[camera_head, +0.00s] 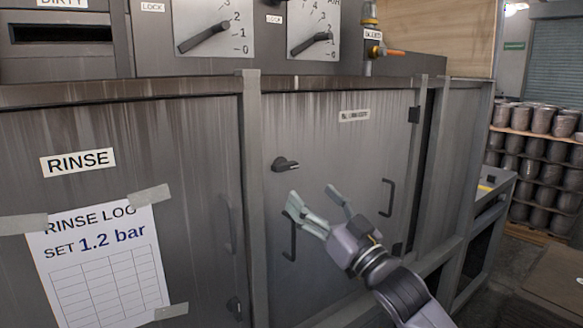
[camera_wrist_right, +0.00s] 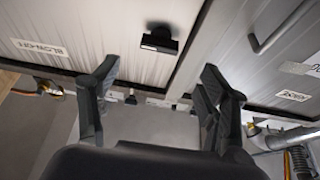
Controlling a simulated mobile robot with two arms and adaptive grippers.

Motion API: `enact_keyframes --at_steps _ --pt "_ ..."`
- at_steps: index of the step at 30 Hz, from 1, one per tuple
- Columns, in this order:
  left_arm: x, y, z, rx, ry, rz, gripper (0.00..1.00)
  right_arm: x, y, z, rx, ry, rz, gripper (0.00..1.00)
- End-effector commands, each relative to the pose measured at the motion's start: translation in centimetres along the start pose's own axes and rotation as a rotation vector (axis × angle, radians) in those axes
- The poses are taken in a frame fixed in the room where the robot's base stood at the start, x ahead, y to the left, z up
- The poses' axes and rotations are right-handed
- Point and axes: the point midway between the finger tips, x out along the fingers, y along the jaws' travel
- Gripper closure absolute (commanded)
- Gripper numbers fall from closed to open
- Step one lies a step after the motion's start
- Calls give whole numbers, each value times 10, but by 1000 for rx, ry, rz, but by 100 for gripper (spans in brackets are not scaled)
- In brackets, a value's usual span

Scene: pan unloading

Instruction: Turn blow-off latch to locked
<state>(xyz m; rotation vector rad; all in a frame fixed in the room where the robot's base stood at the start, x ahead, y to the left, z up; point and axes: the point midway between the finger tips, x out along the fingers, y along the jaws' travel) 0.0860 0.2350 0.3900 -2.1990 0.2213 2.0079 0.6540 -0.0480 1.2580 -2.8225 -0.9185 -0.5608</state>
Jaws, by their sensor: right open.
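The blow-off latch (camera_head: 285,164) is a small black turn knob on the grey door, below a small label (camera_head: 354,115) that is hard to read in the head view. Its lever points right, about level. My right gripper (camera_head: 312,194) is open and empty, just below and right of the latch and apart from it. In the right wrist view the two dark fingers (camera_wrist_right: 160,80) are spread. A black latch-like part (camera_wrist_right: 159,38) shows beyond them on the panel, near the BLOW-OFF label (camera_wrist_right: 38,48). My left gripper is out of view.
Black bar handles stand out from the door at its left (camera_head: 291,236) and right (camera_head: 387,197). A RINSE panel (camera_head: 205,200) with a taped log sheet (camera_head: 100,262) is on the left. Dials (camera_head: 208,35) sit above. Stacked pots (camera_head: 540,120) stand far right.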

Motion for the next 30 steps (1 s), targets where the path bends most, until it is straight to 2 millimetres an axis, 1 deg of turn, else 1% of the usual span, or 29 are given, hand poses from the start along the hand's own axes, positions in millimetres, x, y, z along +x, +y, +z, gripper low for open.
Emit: enact_keyframes --at_steps 1,6,9,12,18,26,30 --pt "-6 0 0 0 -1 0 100 14 0 -4 1 1 1 30" --pt "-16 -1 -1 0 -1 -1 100 49 0 -3 0 0 1 30" --pt "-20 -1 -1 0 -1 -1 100 65 0 -3 -1 0 0 30" --pt "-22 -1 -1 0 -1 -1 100 76 0 -1 1 0 1 30" --pt "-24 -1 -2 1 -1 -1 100 87 0 0 0 0 0 30" --pt "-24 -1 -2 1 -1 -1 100 88 0 0 0 0 0 30" --pt "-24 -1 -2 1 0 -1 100 88 0 0 0 0 0 38"
